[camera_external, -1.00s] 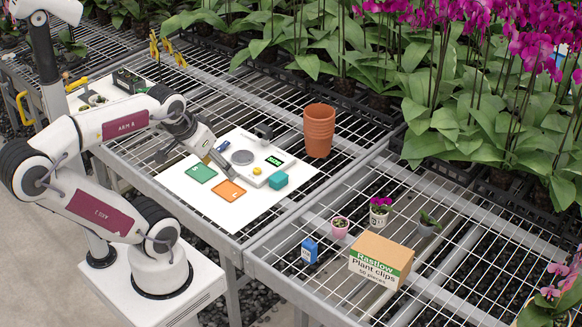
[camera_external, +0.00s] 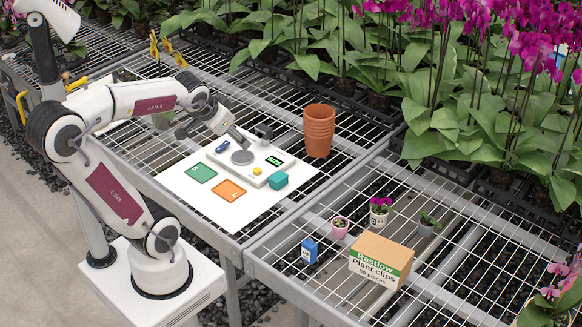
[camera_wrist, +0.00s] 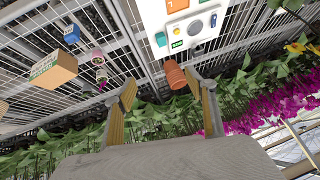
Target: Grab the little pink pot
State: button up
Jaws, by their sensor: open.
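The little pink pot (camera_external: 340,226), with a small plant in it, stands on the right mesh bench, behind the blue box and left of the white flower pot. It also shows small in the wrist view (camera_wrist: 97,53), left of my fingers. My gripper (camera_external: 244,139) is above the far part of the white sheet, near the scale, well left of the pink pot and apart from it. In the wrist view my gripper (camera_wrist: 163,82) has its two fingers spread wide with nothing between them.
A cardboard clip box (camera_external: 381,259) stands right of the blue box (camera_external: 309,251). A white pot with magenta flowers (camera_external: 380,215) and a grey pot (camera_external: 427,226) are nearby. Stacked terracotta pots (camera_external: 319,130), a scale (camera_external: 245,165) and a teal block (camera_external: 278,180) are on the left bench.

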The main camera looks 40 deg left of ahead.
jog(key=w+f+m+t+h, duration=0.2)
jog(key=w+f+m, duration=0.2)
jog(key=w, duration=0.9)
jog(key=w+f+m+t+h, duration=0.1)
jog(key=w+f+m, duration=0.25)
jog(key=w, duration=0.95)
jog(key=s+d+f+m+g+h, duration=0.1)
jog(key=d+f+m+g+h, duration=0.25)
jog(key=f, duration=0.55)
jog(key=d+f+m+h, duration=0.2)
jog(key=d+f+h, duration=0.35)
jog(key=f, duration=0.35)
jog(key=s+d+f, duration=0.1)
jog(key=s, duration=0.1)
jog(key=s+d+f+g+h, duration=0.1)
jog(key=s+f, duration=0.1)
jog(key=s+d+f+g+h, duration=0.1)
jog(key=s, duration=0.1)
jog(key=shift+d+f+m+g, duration=0.25)
jog(key=shift+d+m, duration=0.1)
jog(key=shift+m, duration=0.05)
jog(key=shift+s+d+f+h, duration=0.15)
jog(key=shift+s+f+h, duration=0.1)
jog(key=shift+s+h, duration=0.25)
jog(key=shift+d, duration=0.1)
